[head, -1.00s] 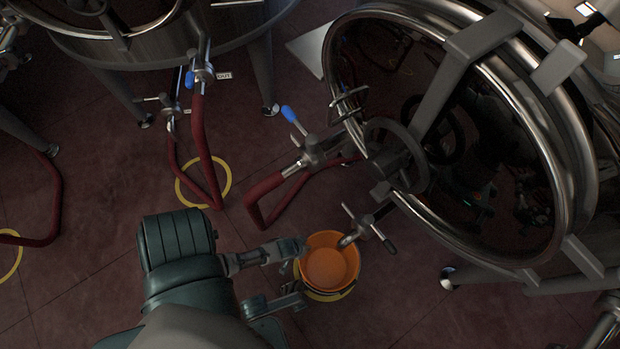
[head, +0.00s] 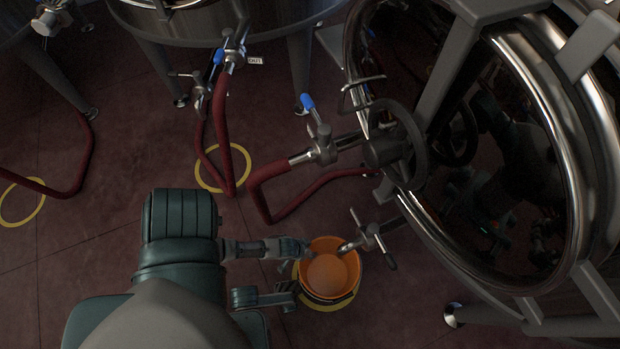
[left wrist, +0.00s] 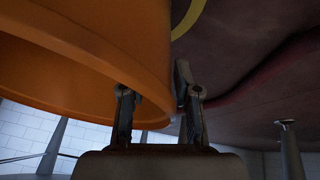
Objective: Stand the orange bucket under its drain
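The orange bucket (head: 333,275) stands upright on the floor over a yellow ring (head: 322,307), which shows around its lower side. The drain valve (head: 368,238) of the big steel tank reaches in from the right, and its spout end (head: 345,247) is above the bucket's upper right rim. My left gripper (head: 300,267) is at the bucket's left side with its fingers apart. In the left wrist view, the bucket (left wrist: 100,45) fills the upper left, close to the fingers of my left gripper (left wrist: 157,95). Whether they touch it is unclear. My right gripper is not in view.
The large steel tank (head: 580,150) takes up the right side. Its red hose (head: 265,190) loops above the bucket. Another tank (head: 205,25) stands at the back on legs, with a red hose (head: 222,150) down to a yellow ring (head: 240,180). Floor below the bucket is clear.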

